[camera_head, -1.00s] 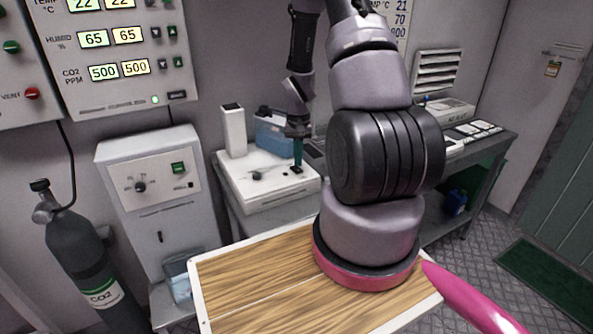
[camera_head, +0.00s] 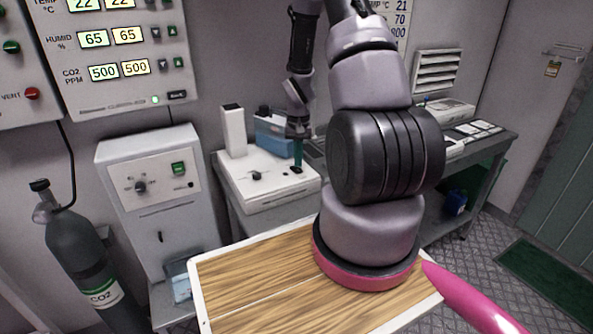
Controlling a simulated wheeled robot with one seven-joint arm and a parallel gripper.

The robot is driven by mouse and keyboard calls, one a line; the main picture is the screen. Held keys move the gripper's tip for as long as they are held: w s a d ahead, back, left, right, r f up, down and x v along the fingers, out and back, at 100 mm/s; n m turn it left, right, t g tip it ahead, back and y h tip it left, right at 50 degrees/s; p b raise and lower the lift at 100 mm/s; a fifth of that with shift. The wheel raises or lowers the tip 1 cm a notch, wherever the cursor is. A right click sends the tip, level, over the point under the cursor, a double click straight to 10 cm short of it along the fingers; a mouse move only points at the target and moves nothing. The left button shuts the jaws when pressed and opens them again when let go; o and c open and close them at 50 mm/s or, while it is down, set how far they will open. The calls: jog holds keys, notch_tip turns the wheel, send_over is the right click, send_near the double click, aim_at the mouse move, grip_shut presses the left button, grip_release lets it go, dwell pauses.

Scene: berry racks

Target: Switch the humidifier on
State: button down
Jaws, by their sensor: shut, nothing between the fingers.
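A low white unit (camera_head: 262,197) stands on a grey bench by the back wall, with a white upright column and a blue tank (camera_head: 271,141) at its back. It looks like the humidifier. Its top has a dark knob (camera_head: 256,175) and a small black switch (camera_head: 294,171) near the right front. My gripper (camera_head: 298,165) points down over that switch, teal fingers shut with nothing between them. The tips are at or just above the switch; I cannot tell whether they touch. They partly cover it, and its setting is not readable.
A white cabinet (camera_head: 158,220) with a dial and green button stands left of the bench. A CO2 cylinder (camera_head: 88,262) is further left. A wall panel (camera_head: 118,50) reads humidity 65 and 65. My arm hides part of the bench.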

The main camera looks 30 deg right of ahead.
jog(key=shift+f, duration=0.7)
dwell(0.3)
jog(key=shift+r, duration=3.5)
notch_tip(320, 180, up, 11)
jog(key=t, duration=0.2)
send_over(298, 170)
jog(key=a, duration=0.2)
jog(key=s+a+r+t, duration=0.1)
jog(key=s+a+r, duration=0.1)
jog(key=r, duration=0.3)
jog(key=s+a+r, duration=0.2)
jog(key=r, duration=0.3)
jog(key=s+a+r+n+t+y, duration=0.1)
jog(key=s+a+r+t, duration=0.3)
jog(key=s+r, duration=1)
jog(key=s+a+y, duration=0.1)
jog(key=a, duration=0.2)
jog(key=shift+s, duration=0.15)
